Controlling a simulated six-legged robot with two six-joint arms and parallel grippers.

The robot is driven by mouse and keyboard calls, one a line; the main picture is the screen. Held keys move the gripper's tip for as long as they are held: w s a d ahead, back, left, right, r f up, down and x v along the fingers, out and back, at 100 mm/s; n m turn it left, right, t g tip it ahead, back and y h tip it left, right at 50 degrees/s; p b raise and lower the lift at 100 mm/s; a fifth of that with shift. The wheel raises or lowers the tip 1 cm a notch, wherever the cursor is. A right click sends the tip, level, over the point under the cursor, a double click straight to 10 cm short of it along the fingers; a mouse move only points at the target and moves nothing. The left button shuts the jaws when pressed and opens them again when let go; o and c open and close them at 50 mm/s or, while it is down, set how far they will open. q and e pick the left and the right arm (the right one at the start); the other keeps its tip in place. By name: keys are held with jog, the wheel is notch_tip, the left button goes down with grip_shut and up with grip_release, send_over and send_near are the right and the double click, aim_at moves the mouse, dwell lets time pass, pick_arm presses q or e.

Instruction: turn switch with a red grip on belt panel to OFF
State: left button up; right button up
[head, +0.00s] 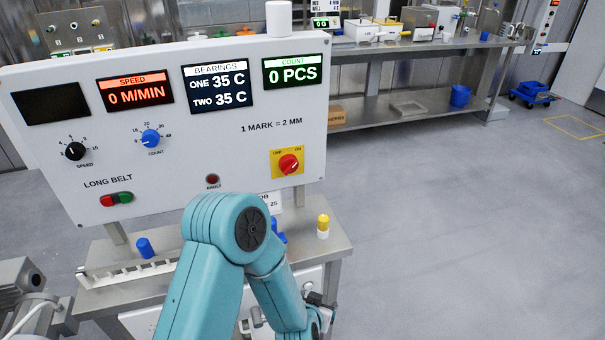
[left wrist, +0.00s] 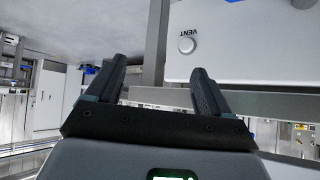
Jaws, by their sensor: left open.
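The switch with a red grip (head: 289,165) sits on a yellow plate at the lower right of the white belt panel (head: 225,150). Its plate reads OFF at the upper left and ON at the upper right; the grip seems to slant toward ON. My teal arm rises in front of the panel's lower edge and bends down to the right, below the switch. In the left wrist view my left gripper (left wrist: 157,78) is open, with nothing between its fingers. The switch cannot be made out in that view. My right gripper is not in view.
A yellow-and-white bottle (head: 323,227) and a blue cylinder (head: 144,247) stand on the metal bench below the panel. A white surface marked VENT, with a round button (left wrist: 186,46), is near the left gripper. Open floor (head: 450,220) lies to the right.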

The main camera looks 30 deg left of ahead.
pick_arm(q)
jog(key=w+a+r+n+t+y+b, duration=0.1)
jog(key=w+a+r+t+y, duration=0.15)
jog(key=r, duration=0.35)
jog(key=w+a+r+n+t+y, duration=0.1)
jog(key=w+a+r+y, duration=0.2)
jog(key=r, duration=0.3)
jog(key=n+y+b, duration=0.2)
jog(key=n+y, duration=0.1)
jog(key=y, duration=0.2)
send_near(290, 170)
jog(key=p+x, duration=0.2)
jog(key=x, duration=0.6)
jog(key=shift+p+x, duration=0.3)
jog(key=shift+x, duration=0.45)
jog(key=c, duration=1)
jog(key=shift+c, duration=0.2)
